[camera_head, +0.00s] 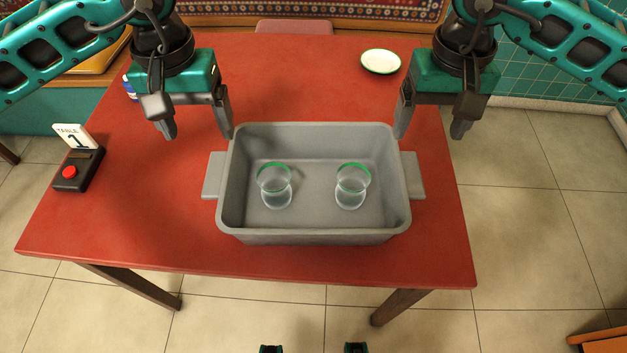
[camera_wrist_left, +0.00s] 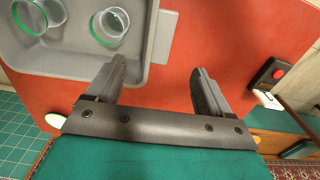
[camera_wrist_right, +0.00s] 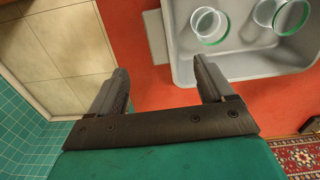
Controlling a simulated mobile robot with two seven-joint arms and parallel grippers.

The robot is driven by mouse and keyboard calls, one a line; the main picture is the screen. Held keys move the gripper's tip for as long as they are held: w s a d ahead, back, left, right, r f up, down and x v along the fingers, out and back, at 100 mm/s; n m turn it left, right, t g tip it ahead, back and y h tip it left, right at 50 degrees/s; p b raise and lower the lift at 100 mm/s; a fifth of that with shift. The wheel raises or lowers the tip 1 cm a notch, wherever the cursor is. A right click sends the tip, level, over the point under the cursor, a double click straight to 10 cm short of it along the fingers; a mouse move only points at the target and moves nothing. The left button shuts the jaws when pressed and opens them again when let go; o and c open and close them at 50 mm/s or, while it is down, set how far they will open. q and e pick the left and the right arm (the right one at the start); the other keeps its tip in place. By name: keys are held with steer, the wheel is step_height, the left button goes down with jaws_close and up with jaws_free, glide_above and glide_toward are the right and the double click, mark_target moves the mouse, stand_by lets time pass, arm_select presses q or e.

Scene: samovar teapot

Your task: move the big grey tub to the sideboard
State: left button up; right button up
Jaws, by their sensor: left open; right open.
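The big grey tub (camera_head: 320,236) sits on the red table (camera_head: 130,235), with a flat handle on its left side (camera_head: 214,175) and one on its right side (camera_head: 412,175). Two clear glasses with green rims, one on the left (camera_head: 275,186) and one on the right (camera_head: 352,186), stand inside it. My left gripper (camera_head: 199,132) is open and empty above the table, near the tub's back left corner. My right gripper (camera_head: 430,133) is open and empty near the back right corner. The tub also shows in the left wrist view (camera_wrist_left: 75,62) and the right wrist view (camera_wrist_right: 240,66). I cannot identify the sideboard.
A white plate with a green rim (camera_head: 381,62) lies at the table's back right. A black box with a red button (camera_head: 76,172) and a "TABLE 1" card (camera_head: 76,136) stand at the left edge. A pink chair (camera_head: 293,27) is behind the table.

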mark_target(220, 172)
arm_select(q)
step_height(220, 172, down, 13)
arm_select(e)
step_height(220, 172, down, 13)
arm_select(q)
steer(key=shift+c, duration=0.5)
arm_select(e)
steer(key=shift+c, duration=0.5)
arm_select(q)
steer(key=shift+d, duration=0.15)
steer(key=c, duration=1.3)
arm_select(e)
steer(key=shift+a, duration=0.15)
steer(key=c, duration=1.3)
arm_select(q)
steer(key=shift+r, duration=0.1)
steer(key=shift+c, duration=0.3)
arm_select(e)
steer(key=shift+r, duration=0.1)
steer(key=shift+c, duration=0.3)
arm_select(q)
steer(key=shift+w, duration=0.1)
arm_select(e)
steer(key=shift+w, duration=0.1)
